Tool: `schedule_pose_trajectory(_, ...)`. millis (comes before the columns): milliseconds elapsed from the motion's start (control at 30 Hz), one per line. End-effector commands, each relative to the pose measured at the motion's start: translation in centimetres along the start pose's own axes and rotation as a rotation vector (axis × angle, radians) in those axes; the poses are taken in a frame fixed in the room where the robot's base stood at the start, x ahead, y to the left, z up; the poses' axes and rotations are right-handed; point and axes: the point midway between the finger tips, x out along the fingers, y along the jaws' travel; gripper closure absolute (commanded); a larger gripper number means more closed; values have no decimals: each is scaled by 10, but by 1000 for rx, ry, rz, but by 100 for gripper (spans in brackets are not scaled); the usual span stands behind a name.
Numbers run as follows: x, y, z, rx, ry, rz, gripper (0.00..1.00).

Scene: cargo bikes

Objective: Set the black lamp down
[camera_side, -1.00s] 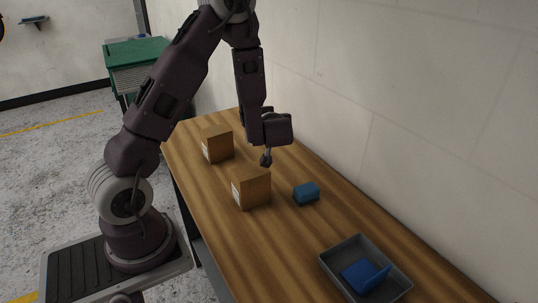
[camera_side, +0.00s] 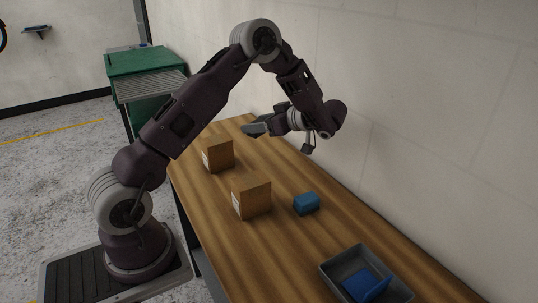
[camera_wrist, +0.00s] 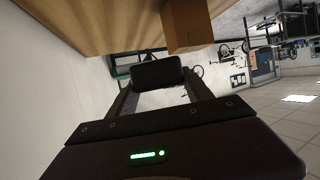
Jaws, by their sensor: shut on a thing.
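My gripper (camera_side: 268,126) is raised above the far part of the wooden table, level and pointing left toward the green cabinet. In the wrist view my gripper (camera_wrist: 160,84) has its two fingers on either side of a black, rounded block-like thing, the black lamp (camera_wrist: 157,71), and is shut on it. In the side view the lamp is hard to tell apart from the dark gripper end. The lamp is held in the air, clear of the tabletop (camera_side: 225,240).
Two brown cardboard boxes, a nearer one (camera_side: 251,199) and a farther one (camera_side: 218,156), stand on the table. A blue block (camera_side: 306,204) lies right of the nearer box. A grey tray (camera_side: 340,259) holds a blue thing. A wall (camera_side: 430,110) runs along the right.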

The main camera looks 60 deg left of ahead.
Motion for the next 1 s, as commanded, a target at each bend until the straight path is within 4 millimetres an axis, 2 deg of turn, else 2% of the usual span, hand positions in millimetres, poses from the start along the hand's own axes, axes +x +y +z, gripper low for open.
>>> schedule_pose_trajectory(100, -9, 23, 4, -2, -1, 2, 83)
schedule_pose_trajectory(167, -11, 31, 8, -1, -1, 0, 83)
schedule_pose_trajectory(400, 9, 28, 53, 2, 1, -1, 83)
schedule_pose_trajectory(567, 17, 29, 72, 1, 0, 1, 83)
schedule_pose_trajectory(733, 30, 29, 104, 1, 1, 1, 83)
schedule_pose_trajectory(833, 32, 32, 112, -2, -1, 1, 83)
schedule_pose_trajectory(1000, 32, 33, 111, -2, 0, 2, 83)
